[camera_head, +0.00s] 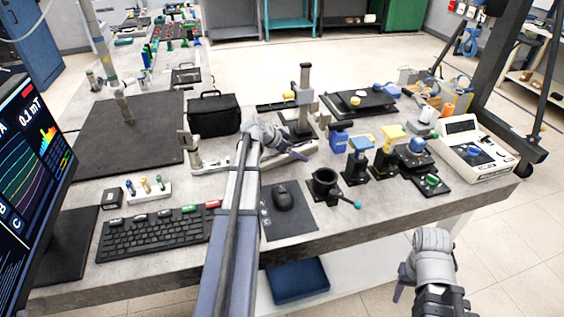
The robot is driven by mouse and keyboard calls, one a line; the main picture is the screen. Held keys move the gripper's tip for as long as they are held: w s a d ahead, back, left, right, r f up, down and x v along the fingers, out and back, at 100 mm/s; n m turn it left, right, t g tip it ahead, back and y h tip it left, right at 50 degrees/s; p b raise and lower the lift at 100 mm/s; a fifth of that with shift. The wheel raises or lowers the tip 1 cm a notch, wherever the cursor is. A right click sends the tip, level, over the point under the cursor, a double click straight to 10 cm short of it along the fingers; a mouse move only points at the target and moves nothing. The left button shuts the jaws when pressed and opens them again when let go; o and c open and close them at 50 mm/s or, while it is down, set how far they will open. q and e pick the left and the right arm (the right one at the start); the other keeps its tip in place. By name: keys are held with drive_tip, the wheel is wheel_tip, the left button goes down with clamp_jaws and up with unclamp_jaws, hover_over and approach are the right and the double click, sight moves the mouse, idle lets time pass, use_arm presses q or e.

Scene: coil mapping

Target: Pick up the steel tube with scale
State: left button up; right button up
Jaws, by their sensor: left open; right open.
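No steel tube with scale can be told apart for sure in the head view. A slim upright pole (103,45) with a yellowish band stands at the left over a dark mat (115,135). A pale low rail (215,166) with a short upright at its left end lies mid-table, partly covered by my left arm. My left gripper (297,150) is open above the table by the rail's right part; contact cannot be told. My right gripper (404,282) is open and empty, low in front of the table's front edge.
A black bag (214,114) stands behind the rail. A keyboard (155,233), a mouse (283,198) and a monitor (28,150) are at the front left. Several small instruments and a white meter box (474,150) crowd the right. A blue bin (297,281) is below the table.

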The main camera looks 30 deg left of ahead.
use_arm(q)
clamp_jaws()
idle(0.7)
drive_tip(key=shift+r, duration=0.1)
